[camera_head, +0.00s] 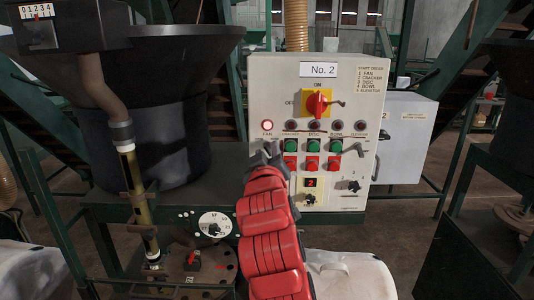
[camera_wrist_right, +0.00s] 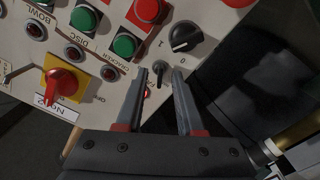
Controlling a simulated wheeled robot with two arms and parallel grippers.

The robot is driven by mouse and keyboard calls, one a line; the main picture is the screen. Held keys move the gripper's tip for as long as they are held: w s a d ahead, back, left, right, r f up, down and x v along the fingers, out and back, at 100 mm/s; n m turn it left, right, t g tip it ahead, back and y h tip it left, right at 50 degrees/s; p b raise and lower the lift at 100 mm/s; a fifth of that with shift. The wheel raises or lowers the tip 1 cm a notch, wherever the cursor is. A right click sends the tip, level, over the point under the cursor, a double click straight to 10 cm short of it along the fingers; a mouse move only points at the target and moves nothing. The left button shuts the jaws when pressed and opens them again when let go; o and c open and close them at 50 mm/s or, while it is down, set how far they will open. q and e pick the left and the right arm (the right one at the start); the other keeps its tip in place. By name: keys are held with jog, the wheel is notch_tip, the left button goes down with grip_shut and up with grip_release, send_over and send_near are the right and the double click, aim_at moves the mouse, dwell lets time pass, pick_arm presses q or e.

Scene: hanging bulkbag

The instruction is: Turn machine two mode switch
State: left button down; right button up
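The No. 2 panel (camera_head: 330,75) stands in front of me, a light box with lamps, buttons and switches. In the right wrist view a black rotary knob (camera_wrist_right: 185,37), with a white mark and the figures 0 and 1 beside it, sits on the panel near its edge. A small dark lever (camera_wrist_right: 160,70) shows between my fingers. No label names the mode switch. My right gripper (camera_head: 258,152) is open by the panel's left side below the FAN lamp (camera_head: 267,125); the fingers (camera_wrist_right: 159,75) flank the lever, contact unclear. My red forearm covers the panel's lower left. My left gripper is out of view.
A red rotary switch on yellow (camera_head: 318,103) and green buttons (camera_head: 313,146) are nearby on the panel. A small knob (camera_head: 310,199) sits below the red display. A dark hopper (camera_head: 165,110) and a round white dial (camera_head: 214,225) stand left. A grey box (camera_head: 405,135) stands right.

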jog(key=shift+s, duration=0.15)
jog(key=s+b, duration=0.7)
jog(key=s, duration=1)
